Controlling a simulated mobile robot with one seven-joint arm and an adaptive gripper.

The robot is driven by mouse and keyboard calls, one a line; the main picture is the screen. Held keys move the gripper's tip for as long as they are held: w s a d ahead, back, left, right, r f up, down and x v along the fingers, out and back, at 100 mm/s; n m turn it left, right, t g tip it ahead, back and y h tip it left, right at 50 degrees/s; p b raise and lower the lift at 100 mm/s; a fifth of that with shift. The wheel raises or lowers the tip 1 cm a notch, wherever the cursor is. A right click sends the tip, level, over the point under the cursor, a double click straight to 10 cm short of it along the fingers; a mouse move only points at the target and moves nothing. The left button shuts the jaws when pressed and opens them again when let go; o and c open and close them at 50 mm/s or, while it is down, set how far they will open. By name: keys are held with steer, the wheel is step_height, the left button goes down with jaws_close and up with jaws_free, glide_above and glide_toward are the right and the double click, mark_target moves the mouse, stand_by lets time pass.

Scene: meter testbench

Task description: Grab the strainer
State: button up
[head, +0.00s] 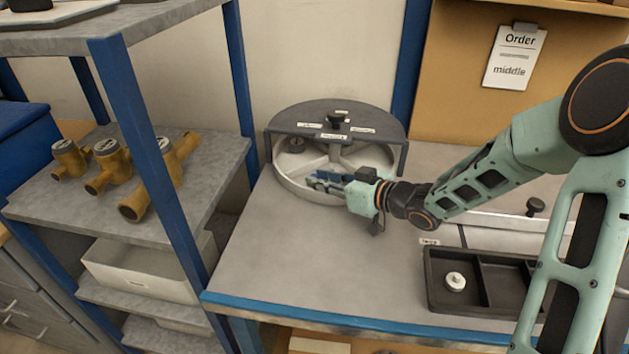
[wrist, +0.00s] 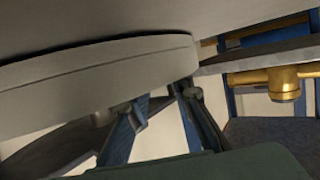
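No piece in view can be clearly identified as the strainer. A round light-grey carousel (head: 290,185) with divided compartments stands at the back left of the bench, partly under a dark labelled cover (head: 375,118). A small dark round piece (head: 295,145) lies in its left compartment; I cannot tell what it is. My gripper (head: 318,181) is over the carousel's front part, its fingers pointing left. In the wrist view the fingertips (wrist: 166,99) are apart, with nothing seen between them, close by the carousel's pale wall (wrist: 95,75). My gripper hides part of the front compartment.
A black divided tray (head: 432,285) at the bench's front right holds a white knobbed piece (head: 455,282). Several brass meter bodies (head: 148,193) lie on the left shelf, behind a blue post (head: 150,150). An "Order / middle" clipboard (head: 513,57) hangs at the back. Bench front left is clear.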

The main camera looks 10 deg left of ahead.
steer(key=c, duration=0.4)
steer(key=shift+r, duration=0.1)
